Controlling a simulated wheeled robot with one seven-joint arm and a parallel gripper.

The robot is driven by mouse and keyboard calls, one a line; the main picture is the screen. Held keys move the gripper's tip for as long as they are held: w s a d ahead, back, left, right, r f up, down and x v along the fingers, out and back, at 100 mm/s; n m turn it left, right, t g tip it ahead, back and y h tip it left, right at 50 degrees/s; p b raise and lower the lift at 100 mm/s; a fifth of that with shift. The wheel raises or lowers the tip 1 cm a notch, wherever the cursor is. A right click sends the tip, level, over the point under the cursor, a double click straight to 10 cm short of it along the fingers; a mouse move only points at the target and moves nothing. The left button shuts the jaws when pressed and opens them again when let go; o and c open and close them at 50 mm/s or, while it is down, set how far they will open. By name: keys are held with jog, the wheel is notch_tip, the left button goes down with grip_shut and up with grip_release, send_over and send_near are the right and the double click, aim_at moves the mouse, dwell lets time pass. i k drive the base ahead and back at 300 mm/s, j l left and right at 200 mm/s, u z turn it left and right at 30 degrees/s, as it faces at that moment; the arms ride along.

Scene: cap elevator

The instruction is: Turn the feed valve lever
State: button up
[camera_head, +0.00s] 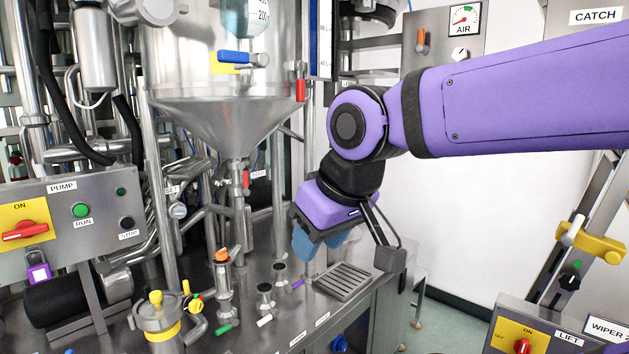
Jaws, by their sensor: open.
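A small red lever (246,180) sits on the pipe under the steel cone hopper (215,120). A white label (258,174) beside it is too small to read surely, so I cannot confirm that it is the feed valve. Another red lever (300,90) hangs at the hopper's right side, and a blue lever (234,57) lies level on its front. My gripper (319,246) points down with blue fingers, open, over the steel bench near the drain grate. It is to the right of and below the red lever under the cone, apart from it. Nothing shows between the fingers.
A slotted drain grate (344,281) lies below my gripper. Small valves with orange (221,254), green (223,328) and white (265,320) handles stand on the bench. The pump panel (80,215) is at left, the lift panel (530,330) at lower right. Pipes crowd the left.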

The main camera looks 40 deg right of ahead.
aim_at(246, 191)
jog(key=z, duration=0.5)
jog(key=i+l, duration=0.1)
jog(key=i, duration=0.3)
jog(key=i+l+u, duration=0.1)
jog(key=i, duration=0.3)
